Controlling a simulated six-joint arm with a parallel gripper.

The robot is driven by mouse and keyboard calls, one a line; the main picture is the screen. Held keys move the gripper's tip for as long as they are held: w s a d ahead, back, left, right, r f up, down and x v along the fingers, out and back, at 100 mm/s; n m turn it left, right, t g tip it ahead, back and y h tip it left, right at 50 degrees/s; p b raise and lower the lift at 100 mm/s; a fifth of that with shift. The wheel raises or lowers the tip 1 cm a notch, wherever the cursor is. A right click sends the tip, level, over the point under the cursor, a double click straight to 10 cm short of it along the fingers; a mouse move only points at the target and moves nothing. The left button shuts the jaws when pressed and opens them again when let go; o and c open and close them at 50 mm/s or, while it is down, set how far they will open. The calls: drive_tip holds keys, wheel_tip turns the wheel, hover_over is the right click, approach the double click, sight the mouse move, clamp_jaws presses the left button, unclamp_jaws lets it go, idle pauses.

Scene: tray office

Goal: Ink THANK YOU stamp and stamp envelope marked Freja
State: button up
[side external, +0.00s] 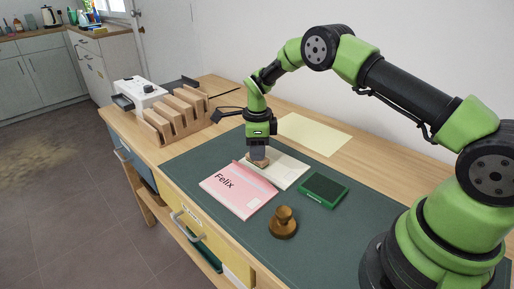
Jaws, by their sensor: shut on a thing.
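My gripper (257,152) points down over a cream envelope (286,172) and is shut on a small wooden stamp (259,162). The stamp's base is at or just above the envelope; I cannot tell if they touch. No name on the cream envelope is readable, and the gripper hides part of it. A pink envelope (240,198) marked "Felix" lies in front, beside the cream one. A green ink pad (323,189) lies to the right. A second, brown round stamp (283,223) stands upright near the front. I cannot read either stamp's wording.
A dark green mat (330,235) covers the desk's middle. A pale yellow sheet (318,134) lies behind. A slotted wooden rack (175,117) and a white device (140,91) stand at left. The mat between the ink pad and brown stamp is clear.

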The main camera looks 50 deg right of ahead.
drive_tip(key=shift+f, duration=0.65)
idle(1.3)
drive_tip(key=shift+r, duration=0.1)
drive_tip(key=shift+r, duration=3.5)
